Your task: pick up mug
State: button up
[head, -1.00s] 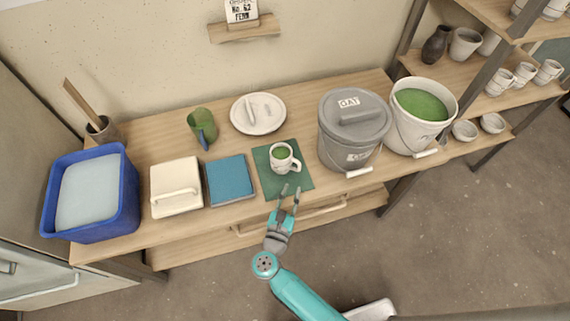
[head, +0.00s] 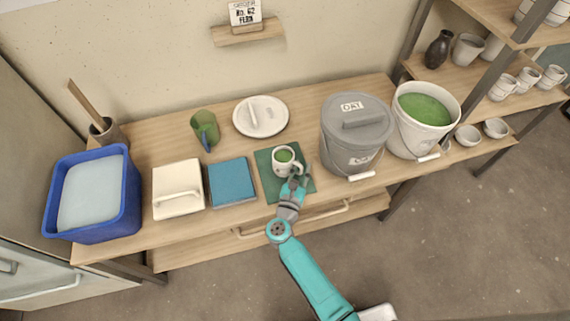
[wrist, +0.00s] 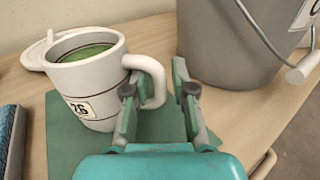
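The mug (head: 277,164) is white with a green inside and stands upright on a dark green mat (head: 268,190) on the wooden bench. In the wrist view the mug (wrist: 95,90) carries a label reading 26, and its handle points right, toward my gripper. My gripper (head: 296,176) is at the mug's front right, low over the mat. In the wrist view my gripper (wrist: 157,88) is open, with the handle showing between its fingers. The left finger overlaps the gap in the handle; I cannot tell whether it touches the mug.
A grey lidded bucket (head: 339,151) stands close to the right of the mat, beside an open bucket of green glaze (head: 408,140). A blue tile (head: 232,182) lies to the left.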

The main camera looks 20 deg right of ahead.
grip_shut()
jog(key=shift+r, duration=0.35)
dwell(0.3)
jog(key=shift+r, duration=4.6)
jog(key=shift+r, duration=0.1)
